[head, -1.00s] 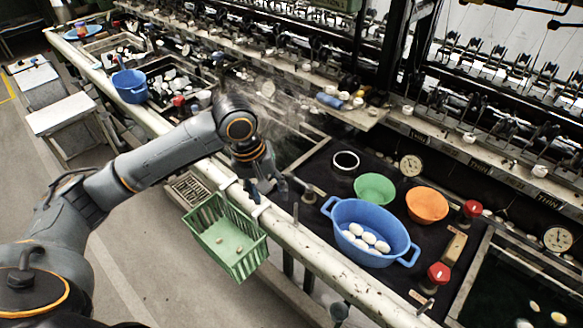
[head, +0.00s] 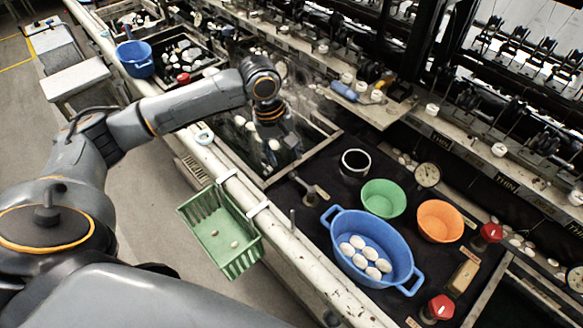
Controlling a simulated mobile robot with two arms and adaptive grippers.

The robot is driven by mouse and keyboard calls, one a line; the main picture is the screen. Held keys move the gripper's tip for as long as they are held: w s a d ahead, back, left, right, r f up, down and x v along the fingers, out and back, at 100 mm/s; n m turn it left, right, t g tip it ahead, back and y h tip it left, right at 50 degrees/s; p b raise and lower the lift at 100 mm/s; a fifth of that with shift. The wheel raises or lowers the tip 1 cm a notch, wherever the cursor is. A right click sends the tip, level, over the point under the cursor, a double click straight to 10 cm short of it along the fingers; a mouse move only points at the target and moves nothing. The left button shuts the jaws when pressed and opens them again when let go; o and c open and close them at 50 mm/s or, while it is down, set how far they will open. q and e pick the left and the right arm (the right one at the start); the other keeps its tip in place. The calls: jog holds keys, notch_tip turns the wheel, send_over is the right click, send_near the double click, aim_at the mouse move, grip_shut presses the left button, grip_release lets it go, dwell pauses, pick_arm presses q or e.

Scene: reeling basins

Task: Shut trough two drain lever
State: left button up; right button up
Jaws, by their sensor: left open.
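My left gripper (head: 289,152) hangs over the dark water trough (head: 238,152) in the middle of the head view, fingers pointing down. It is open and holds nothing that I can see. A small metal lever-like fitting (head: 311,191) stands on the black bench top just right of this trough, apart from and below the gripper in the picture. I cannot tell for sure whether it is the drain lever of trough two; no readable number shows. My right gripper is not in view.
A blue oval basin (head: 348,221) with several cocoons, a green bowl (head: 383,198), an orange bowl (head: 440,221) and red knobs (head: 438,307) crowd the right bench. A green basket (head: 222,237) hangs on the front rail (head: 236,187). Reeling machinery stands behind.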

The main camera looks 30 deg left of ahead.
aim_at(292, 172)
pick_arm(q)
jog(key=f, duration=0.4)
jog(key=w+d+f, duration=0.1)
jog(key=f, duration=0.1)
jog(key=shift+f+p, duration=0.2)
jog(key=shift+p, duration=0.1)
jog(key=shift+w+f, duration=0.1)
jog(key=shift+f, duration=0.55)
jog(key=shift+c, duration=0.6)
grip_shut()
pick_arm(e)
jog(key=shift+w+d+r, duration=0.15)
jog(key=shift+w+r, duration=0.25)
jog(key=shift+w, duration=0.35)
